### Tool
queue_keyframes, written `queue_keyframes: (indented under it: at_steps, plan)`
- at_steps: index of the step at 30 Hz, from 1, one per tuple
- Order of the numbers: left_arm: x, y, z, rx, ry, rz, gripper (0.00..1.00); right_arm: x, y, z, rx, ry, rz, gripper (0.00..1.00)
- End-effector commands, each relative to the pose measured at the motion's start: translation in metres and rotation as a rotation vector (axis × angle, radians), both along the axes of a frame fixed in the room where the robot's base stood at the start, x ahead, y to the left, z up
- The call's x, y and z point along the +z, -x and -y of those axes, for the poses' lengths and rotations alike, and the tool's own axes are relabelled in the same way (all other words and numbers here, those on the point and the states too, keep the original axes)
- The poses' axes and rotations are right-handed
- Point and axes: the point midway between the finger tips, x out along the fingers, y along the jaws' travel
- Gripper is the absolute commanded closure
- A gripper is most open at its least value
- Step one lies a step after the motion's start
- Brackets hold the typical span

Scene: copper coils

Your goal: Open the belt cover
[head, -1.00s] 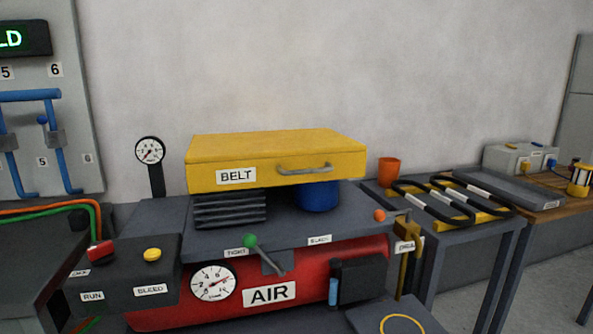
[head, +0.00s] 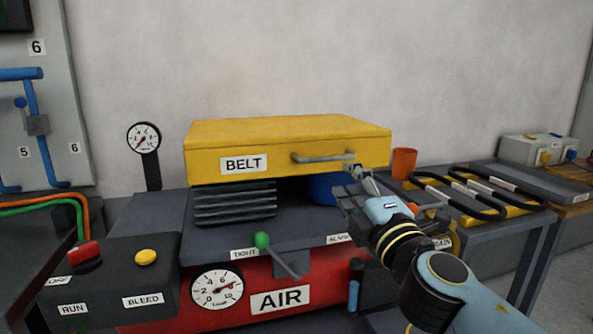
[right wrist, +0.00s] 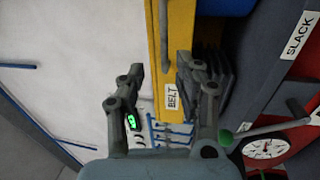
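The yellow belt cover (head: 285,150), labelled BELT, sits flat and shut on top of the machine. Its grey bar handle (head: 322,156) is on the front face, toward the right end. My right gripper (head: 351,178) is just below and right of the handle, in front of the blue cylinder (head: 322,187). In the right wrist view my right gripper (right wrist: 160,66) is open, its fingers apart with the yellow cover (right wrist: 181,22) showing edge-on between and beside them. My left gripper is not in view.
A green-knobbed lever (head: 262,241) sticks out below the cover. An orange cup (head: 404,163) and black belts (head: 470,192) are on the right, close to my arm.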

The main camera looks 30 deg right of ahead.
Motion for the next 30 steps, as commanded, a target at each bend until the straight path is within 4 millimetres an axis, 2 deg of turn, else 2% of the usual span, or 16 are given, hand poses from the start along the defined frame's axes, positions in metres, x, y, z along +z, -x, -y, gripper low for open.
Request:
queue_keyframes:
  at_steps: [1, 5, 10, 18, 22, 30]
  plan:
    - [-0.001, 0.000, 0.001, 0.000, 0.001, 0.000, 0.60, -0.005, -0.004, 0.002, -0.002, 0.002, -0.006, 0.66]
    - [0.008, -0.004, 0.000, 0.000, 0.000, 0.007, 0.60, 0.002, -0.021, 0.006, -0.002, 0.001, -0.004, 0.66]
    - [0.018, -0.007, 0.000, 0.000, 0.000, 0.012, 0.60, 0.009, -0.055, 0.014, -0.001, -0.001, -0.005, 0.66]
    - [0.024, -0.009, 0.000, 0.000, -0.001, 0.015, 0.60, 0.013, -0.095, 0.024, -0.001, -0.001, -0.008, 0.66]
    - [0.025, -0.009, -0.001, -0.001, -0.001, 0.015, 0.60, 0.014, -0.102, 0.025, -0.001, -0.002, -0.009, 0.66]
    - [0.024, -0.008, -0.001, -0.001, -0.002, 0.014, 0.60, 0.013, -0.103, 0.026, -0.001, -0.003, -0.010, 0.66]
